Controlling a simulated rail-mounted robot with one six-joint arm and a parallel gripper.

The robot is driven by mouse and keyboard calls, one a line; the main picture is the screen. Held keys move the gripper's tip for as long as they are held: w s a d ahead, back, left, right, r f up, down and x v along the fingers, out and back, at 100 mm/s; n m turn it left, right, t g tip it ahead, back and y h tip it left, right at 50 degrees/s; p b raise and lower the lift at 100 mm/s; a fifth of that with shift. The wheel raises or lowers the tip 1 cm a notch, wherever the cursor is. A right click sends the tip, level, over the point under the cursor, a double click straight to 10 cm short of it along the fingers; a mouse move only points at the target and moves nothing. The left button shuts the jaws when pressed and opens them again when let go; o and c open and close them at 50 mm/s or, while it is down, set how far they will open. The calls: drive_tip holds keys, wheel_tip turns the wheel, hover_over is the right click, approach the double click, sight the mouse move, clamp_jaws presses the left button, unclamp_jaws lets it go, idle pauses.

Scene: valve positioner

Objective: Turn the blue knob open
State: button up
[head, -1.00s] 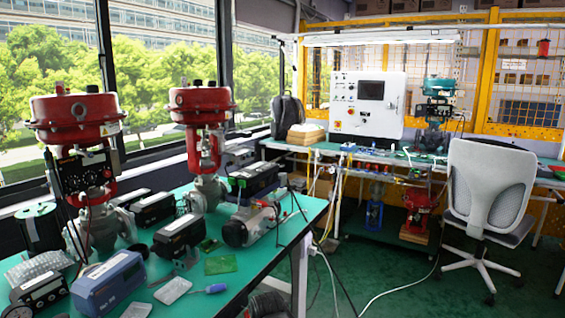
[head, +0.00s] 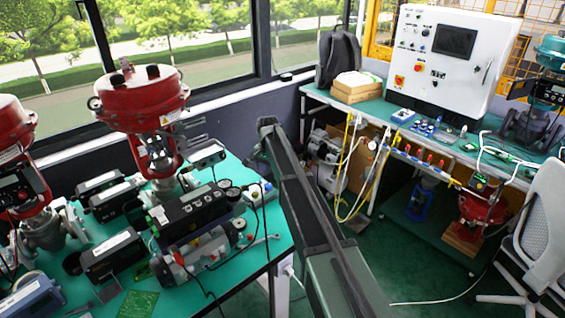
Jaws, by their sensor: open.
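A row of small valves with red handles (head: 418,156) runs along the front edge of the back bench (head: 335,104), with a yellow hose beside it. Small blue parts (head: 425,127) sit on the bench top above the row. They are too small to tell whether one is the blue knob or how it is turned. A dark green arm link (head: 318,220), mine, rises from the bottom centre and ends beside the left table. My gripper cannot be made out in the head view.
The left green table (head: 240,256) holds red-topped valve actuators (head: 142,98) and black positioner boxes (head: 196,211). A white control panel (head: 447,58) stands on the back bench. An office chair (head: 540,235) is at right. Green floor (head: 420,275) lies open between.

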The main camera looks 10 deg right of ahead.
drive_tip(key=m, duration=0.1)
hover_over(268, 185)
wheel_tip(268, 185, down, 11)
drive_tip(key=b, duration=1.1)
drive_tip(key=shift+r, duration=0.3)
drive_tip(key=c, duration=0.9)
